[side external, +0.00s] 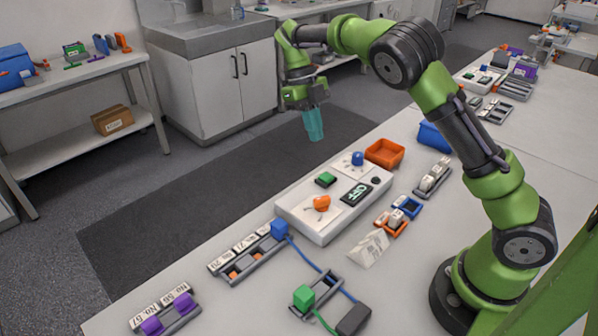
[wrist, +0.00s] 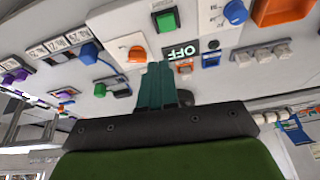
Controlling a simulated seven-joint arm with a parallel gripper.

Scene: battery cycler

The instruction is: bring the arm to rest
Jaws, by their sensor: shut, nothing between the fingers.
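My gripper (side external: 314,124) hangs in the air beyond the far edge of the bench, above the dark floor mat, with its teal fingers pointing down. The fingers are together with nothing between them; they also show shut in the wrist view (wrist: 157,68). The white cycler box (side external: 335,215) sits on the bench below and to the right of my gripper, not touched by it. It carries a green button (side external: 325,179), an orange knob (side external: 321,203), a blue knob (side external: 357,158) and a dark display (side external: 356,194) that reads OFF.
An orange bin (side external: 384,153) stands behind the box. Labelled racks (side external: 245,255) with a blue block lie at the left, and a green block (side external: 303,297) with a cable lies at the front. A small white wedge (side external: 369,249) stands near the box. The air around my gripper is clear.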

